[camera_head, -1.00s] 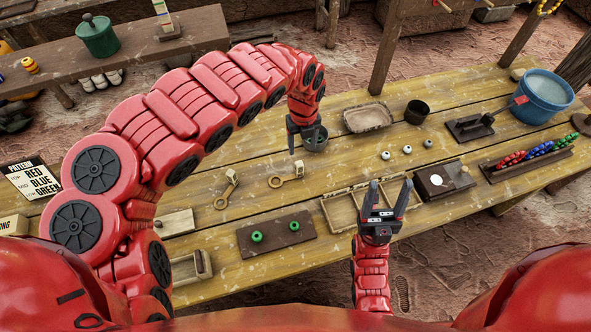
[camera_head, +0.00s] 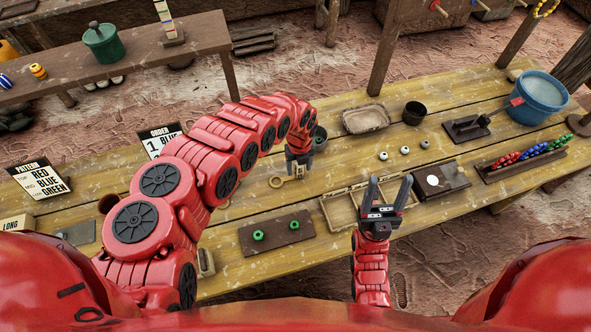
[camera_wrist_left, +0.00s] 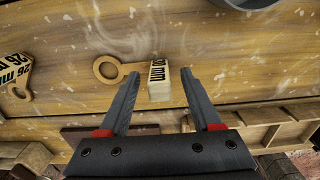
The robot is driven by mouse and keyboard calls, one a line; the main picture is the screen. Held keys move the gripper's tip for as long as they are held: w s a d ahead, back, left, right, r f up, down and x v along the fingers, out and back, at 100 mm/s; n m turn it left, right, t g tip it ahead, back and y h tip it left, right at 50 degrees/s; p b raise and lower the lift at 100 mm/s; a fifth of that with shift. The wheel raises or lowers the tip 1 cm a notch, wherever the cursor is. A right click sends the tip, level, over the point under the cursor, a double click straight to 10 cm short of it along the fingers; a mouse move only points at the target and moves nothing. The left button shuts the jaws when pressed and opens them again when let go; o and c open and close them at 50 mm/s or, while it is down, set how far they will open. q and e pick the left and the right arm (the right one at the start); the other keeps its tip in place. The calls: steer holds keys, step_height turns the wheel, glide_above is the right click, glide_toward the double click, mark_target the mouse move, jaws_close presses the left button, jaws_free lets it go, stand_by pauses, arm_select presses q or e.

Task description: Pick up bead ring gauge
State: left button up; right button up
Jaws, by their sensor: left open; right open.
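One bead ring gauge, a tan wooden ring (camera_head: 276,182) with a labelled block at its end, lies on the table. In the left wrist view its ring (camera_wrist_left: 107,69) and its block (camera_wrist_left: 159,82), marked "mm", show clearly. My left gripper (camera_head: 299,172) is open above the block, which appears between its fingertips (camera_wrist_left: 160,74); I cannot tell if they touch it. A second ring gauge marked "26 mm" (camera_wrist_left: 14,72) lies to the left in the wrist view, mostly hidden by my arm in the head view. My right gripper (camera_head: 390,180) is open and empty over a wooden tray (camera_head: 343,208).
A dark cup (camera_head: 319,137) stands just behind my left gripper. A board with green beads (camera_head: 276,235) lies in front. White beads (camera_head: 405,150), a shallow dish (camera_head: 366,119) and a blue bucket (camera_head: 540,98) are to the right.

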arm_select(q)
steer(key=shift+f, duration=0.1)
jaws_close()
stand_by(0.3)
steer(key=shift+w+r, duration=0.1)
steer(key=shift+r, duration=0.5)
step_height(320, 180, up, 8)
steer(key=shift+f+b, duration=0.2)
steer(key=shift+b, duration=0.65)
steer(key=shift+r, duration=0.65)
